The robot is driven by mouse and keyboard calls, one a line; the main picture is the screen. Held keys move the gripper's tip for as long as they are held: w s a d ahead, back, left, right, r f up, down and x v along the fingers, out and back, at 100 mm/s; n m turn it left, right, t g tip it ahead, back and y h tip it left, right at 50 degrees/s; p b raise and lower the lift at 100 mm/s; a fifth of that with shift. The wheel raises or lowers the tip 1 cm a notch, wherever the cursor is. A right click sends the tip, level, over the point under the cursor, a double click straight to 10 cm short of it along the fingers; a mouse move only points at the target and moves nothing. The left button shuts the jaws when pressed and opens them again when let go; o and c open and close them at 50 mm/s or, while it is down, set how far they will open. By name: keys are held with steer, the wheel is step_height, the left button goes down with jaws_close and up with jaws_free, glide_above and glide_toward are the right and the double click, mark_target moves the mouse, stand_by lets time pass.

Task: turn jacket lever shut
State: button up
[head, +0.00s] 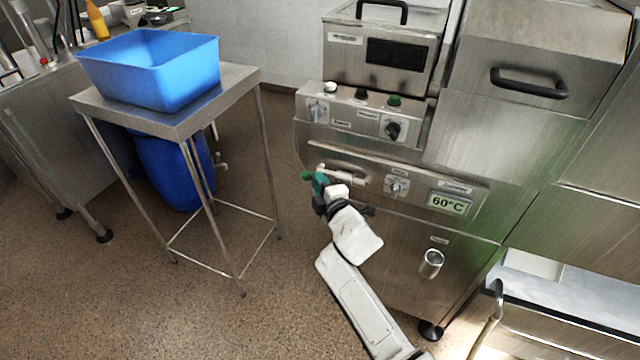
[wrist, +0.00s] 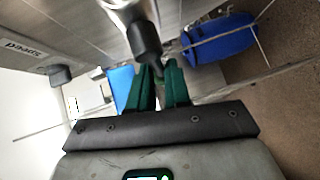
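The jacket lever (head: 343,175) is a pale metal handle on the left of the lower steel panel. In the wrist view its metal shaft (wrist: 120,8) comes in from the top and ends in a black grip (wrist: 146,45). My gripper (head: 314,180) has green fingers and is at the lever's left end. In the wrist view the gripper's fingers (wrist: 161,72) stand apart with a narrow gap. The black grip's end is at the fingertips, partly overlapped by them. I cannot tell whether the fingers touch it.
A dial knob (head: 397,187) and a 60°C display (head: 447,204) are right of the lever. More knobs sit on the upper panel (head: 350,122). A steel stand (head: 190,115) holding a blue bin (head: 165,75) is to the left. The floor between stand and machine is clear.

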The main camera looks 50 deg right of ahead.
jaws_close()
stand_by(1.0)
